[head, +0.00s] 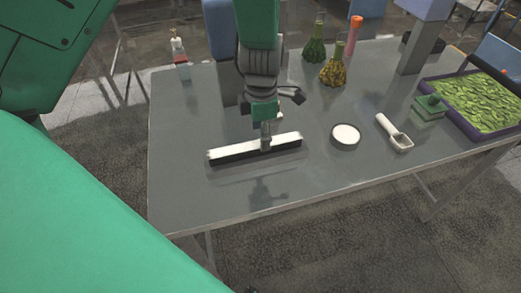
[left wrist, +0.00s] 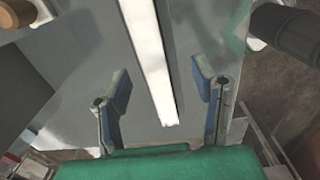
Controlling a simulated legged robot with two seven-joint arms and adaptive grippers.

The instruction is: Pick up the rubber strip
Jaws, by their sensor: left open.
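The rubber strip (head: 232,153), long and narrow with a white top and a black side, lies on the grey table. My left gripper (head: 266,140) is over the middle of it, pointing down. In the left wrist view, the strip (left wrist: 150,60) runs as a white bar from the top edge down into the gap between the fingers. There my left gripper (left wrist: 163,87) is open, with one finger on each side of the strip and a gap on both sides. I cannot tell how far the fingertips are above the table. My right gripper is not in view.
A round white dish (head: 346,134), a white scoop (head: 393,131), a green block (head: 429,107) and a purple tray rim (head: 457,120) around green material are to the right. A green flask (head: 314,47) and yellow flask (head: 334,70) stand behind. The table's front left is clear.

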